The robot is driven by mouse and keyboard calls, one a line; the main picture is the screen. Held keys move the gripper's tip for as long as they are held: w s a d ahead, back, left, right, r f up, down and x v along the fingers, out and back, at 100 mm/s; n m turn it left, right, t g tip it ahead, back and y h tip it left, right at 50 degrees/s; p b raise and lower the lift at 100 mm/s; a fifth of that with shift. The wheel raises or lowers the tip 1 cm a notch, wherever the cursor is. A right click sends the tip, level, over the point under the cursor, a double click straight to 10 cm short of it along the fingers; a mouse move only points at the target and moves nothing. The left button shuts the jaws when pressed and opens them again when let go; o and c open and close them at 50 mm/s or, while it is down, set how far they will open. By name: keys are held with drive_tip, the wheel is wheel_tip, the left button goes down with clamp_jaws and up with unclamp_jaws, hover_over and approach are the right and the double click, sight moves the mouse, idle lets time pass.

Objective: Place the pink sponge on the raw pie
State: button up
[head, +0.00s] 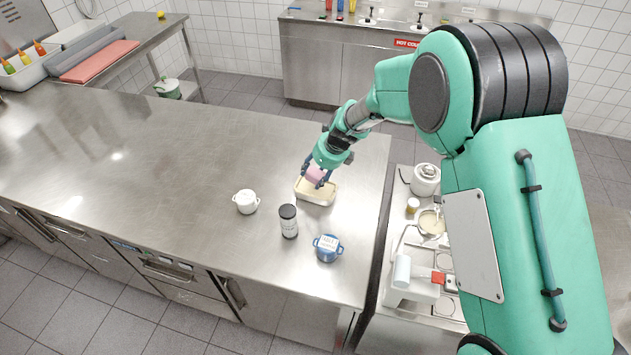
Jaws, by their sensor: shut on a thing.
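The pink sponge (315,173) is between the fingers of my gripper (317,180), which is shut on it. The raw pie (317,192), a pale rectangular dish, rests on the steel counter near its right edge. My gripper points down over the dish, and the sponge shows above or at its back rim. I cannot tell whether the sponge touches the pie. The fingers partly hide the sponge and the dish's middle.
Near the dish on the counter (150,180) stand a white lidded pot (246,201), a dark-topped canister (288,221) and a blue pot (327,247). The counter's left side is mostly clear. A lower side table with appliances (425,180) stands beyond the counter's right edge.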

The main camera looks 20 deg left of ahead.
sight(315, 181)
drive_tip(key=shift+f+b, duration=0.3)
drive_tip(key=shift+f, duration=1.45)
drive_tip(key=shift+f, duration=0.1)
drive_tip(key=o, duration=0.7)
drive_tip(key=shift+o, duration=0.2)
drive_tip(key=p+v, duration=0.1)
drive_tip(key=v, duration=1.1)
drive_tip(key=shift+p, duration=0.3)
